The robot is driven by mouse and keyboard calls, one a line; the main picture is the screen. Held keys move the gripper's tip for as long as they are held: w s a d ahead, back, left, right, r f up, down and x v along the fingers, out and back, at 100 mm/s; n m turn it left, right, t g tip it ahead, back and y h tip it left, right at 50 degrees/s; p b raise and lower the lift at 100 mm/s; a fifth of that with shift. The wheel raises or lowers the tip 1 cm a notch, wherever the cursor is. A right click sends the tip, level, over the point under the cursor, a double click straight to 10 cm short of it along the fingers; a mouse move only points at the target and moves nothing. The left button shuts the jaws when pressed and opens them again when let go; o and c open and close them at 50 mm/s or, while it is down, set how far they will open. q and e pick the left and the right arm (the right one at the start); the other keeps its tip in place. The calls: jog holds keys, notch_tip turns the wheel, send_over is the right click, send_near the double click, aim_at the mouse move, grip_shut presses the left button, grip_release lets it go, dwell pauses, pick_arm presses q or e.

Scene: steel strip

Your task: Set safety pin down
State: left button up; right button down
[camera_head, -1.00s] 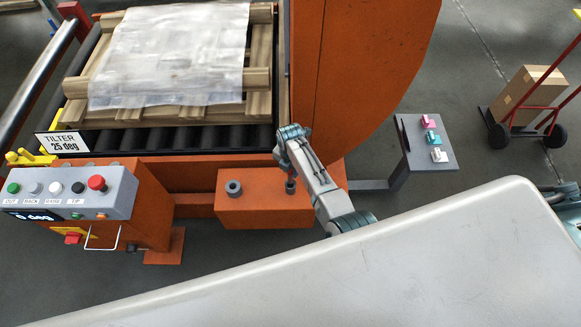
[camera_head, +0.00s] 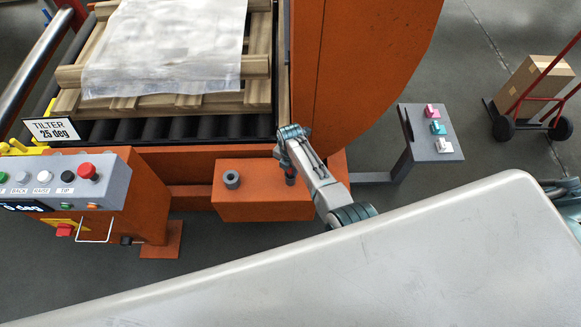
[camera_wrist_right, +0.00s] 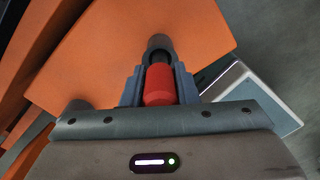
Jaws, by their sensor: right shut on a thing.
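The safety pin shows as a red handle (camera_wrist_right: 158,85) between the fingers of my right gripper (camera_wrist_right: 158,88) in the right wrist view. The gripper is shut on it. A dark shaft runs from the handle toward a grey round socket (camera_wrist_right: 160,43) on the orange block. I cannot tell how deep the shaft sits in it. In the head view my right gripper (camera_head: 290,170) is over the right part of the orange block (camera_head: 255,200), its fingers partly hidden by the arm. A second grey socket (camera_head: 232,180) stands free at left. My left gripper is not in view.
A control box (camera_head: 85,185) with buttons stands left of the block. A small grey shelf (camera_head: 428,150) with pink, teal and white pieces stands at right. A large pale surface (camera_head: 330,265) fills the front.

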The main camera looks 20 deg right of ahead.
jog(key=shift+f, duration=0.25)
jog(key=c, duration=1.1)
grip_release()
jog(key=shift+o, duration=0.2)
notch_tip(320, 180, up, 11)
jog(key=shift+f+p, duration=0.1)
jog(key=shift+p, duration=0.3)
